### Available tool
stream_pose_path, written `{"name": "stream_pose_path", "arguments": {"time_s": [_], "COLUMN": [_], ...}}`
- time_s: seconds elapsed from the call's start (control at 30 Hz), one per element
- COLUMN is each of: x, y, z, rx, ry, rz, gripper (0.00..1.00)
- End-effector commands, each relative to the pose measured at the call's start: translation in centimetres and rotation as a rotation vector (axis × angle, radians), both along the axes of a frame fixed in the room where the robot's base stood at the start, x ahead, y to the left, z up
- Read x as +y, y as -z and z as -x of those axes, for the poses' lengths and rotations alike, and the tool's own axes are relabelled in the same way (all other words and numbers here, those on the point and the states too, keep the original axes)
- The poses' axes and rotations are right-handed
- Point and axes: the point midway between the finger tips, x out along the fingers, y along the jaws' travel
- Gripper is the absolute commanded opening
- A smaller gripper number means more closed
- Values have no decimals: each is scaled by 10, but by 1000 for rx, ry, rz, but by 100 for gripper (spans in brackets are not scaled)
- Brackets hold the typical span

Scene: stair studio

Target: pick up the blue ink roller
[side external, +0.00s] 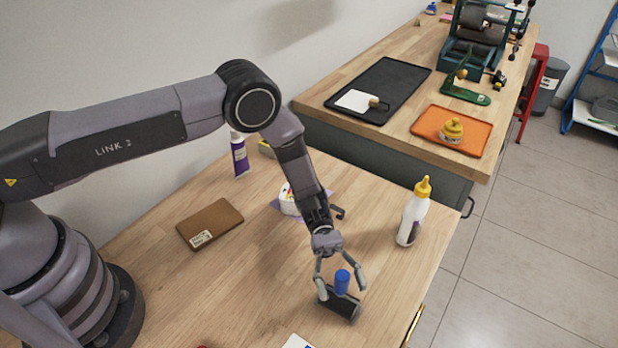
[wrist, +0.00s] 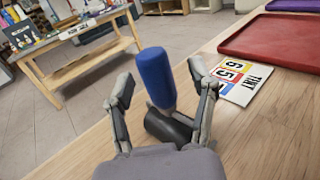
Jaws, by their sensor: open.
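The blue ink roller has an upright blue handle (side external: 342,280) and a dark roller part (side external: 341,304) resting on the wooden table near its front edge. In the wrist view the blue handle (wrist: 154,76) stands between the fingers, with the dark roller part (wrist: 168,127) below it, partly hidden by my gripper. My gripper (side external: 340,287) is open, with one finger on each side of the roller. The wrist view shows gaps between both fingers (wrist: 161,82) and the handle.
A white bottle with a yellow cap (side external: 412,215) stands to the right. A brown notebook (side external: 210,223) and a purple tube (side external: 239,157) are farther left. A printed card (wrist: 241,80) and red tray (wrist: 282,42) lie beyond the right finger.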

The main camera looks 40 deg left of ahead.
Motion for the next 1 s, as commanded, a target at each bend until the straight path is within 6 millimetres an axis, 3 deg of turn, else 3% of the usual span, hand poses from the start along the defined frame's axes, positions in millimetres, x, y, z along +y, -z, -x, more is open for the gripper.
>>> {"name": "stream_pose_path", "arguments": {"time_s": [0.07,0.47,0.83,1.0], "x": [0,0,0,0], "y": [0,0,-1,-11], "z": [0,0,-1,-1], "rx": [0,0,-1,-2], "ry": [0,0,0,0], "rz": [0,0,1,1], "gripper": [53,1,0,0]}}
